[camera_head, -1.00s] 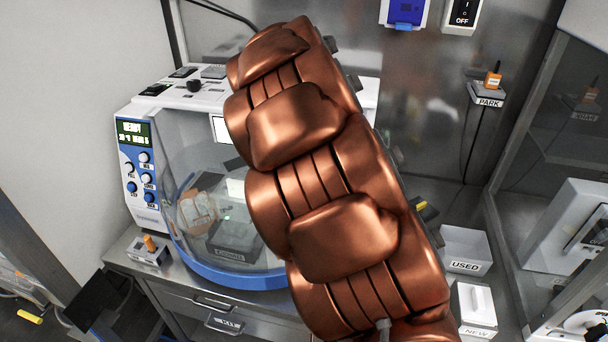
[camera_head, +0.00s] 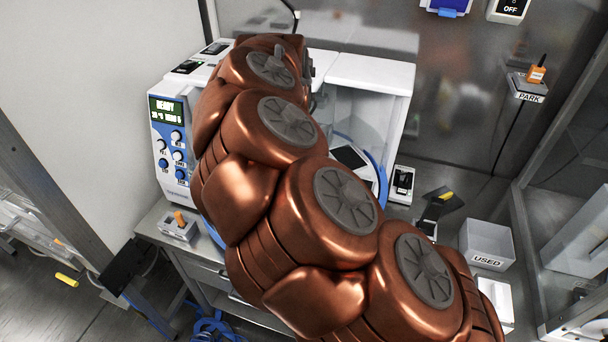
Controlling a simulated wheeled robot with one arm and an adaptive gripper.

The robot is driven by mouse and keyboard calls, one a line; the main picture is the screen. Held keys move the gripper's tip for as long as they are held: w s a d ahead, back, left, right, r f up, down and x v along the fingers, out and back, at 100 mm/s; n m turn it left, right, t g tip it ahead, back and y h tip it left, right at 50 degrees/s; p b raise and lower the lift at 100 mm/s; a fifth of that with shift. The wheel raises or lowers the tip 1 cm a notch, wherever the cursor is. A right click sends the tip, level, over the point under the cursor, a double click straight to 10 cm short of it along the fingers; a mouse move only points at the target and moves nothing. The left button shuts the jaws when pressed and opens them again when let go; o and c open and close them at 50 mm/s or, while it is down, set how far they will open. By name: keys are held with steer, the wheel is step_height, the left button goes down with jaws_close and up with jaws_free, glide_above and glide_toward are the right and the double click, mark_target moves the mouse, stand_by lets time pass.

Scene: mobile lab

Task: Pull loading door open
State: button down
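The white machine (camera_head: 372,70) stands on the steel bench, with a lit READY display (camera_head: 166,107) and blue knobs on its left front. Its clear, curved front and blue rim (camera_head: 381,170) are mostly behind my copper arm. Only a right-hand part shows, so I cannot tell whether the loading door is open or shut. My arm runs from the lower right up to the machine's top left. Its far end is turned away, and my gripper's fingers are hidden.
A small device with an orange handle (camera_head: 180,224) sits at the bench's left front. A USED box (camera_head: 487,245) stands on the right. The PARK holder (camera_head: 528,88) is on the back wall. A glass-panelled frame bounds the right side. Blue tubing (camera_head: 215,326) lies below the bench.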

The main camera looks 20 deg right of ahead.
steer(key=shift+w+a, duration=0.1)
stand_by(0.3)
steer(key=c, duration=1.1)
jaws_free()
steer(key=shift+c, duration=0.2)
steer(key=shift+r, duration=0.1)
steer(key=shift+r, duration=3.25)
steer(key=shift+a+r, duration=0.1)
steer(key=shift+r, duration=2.55)
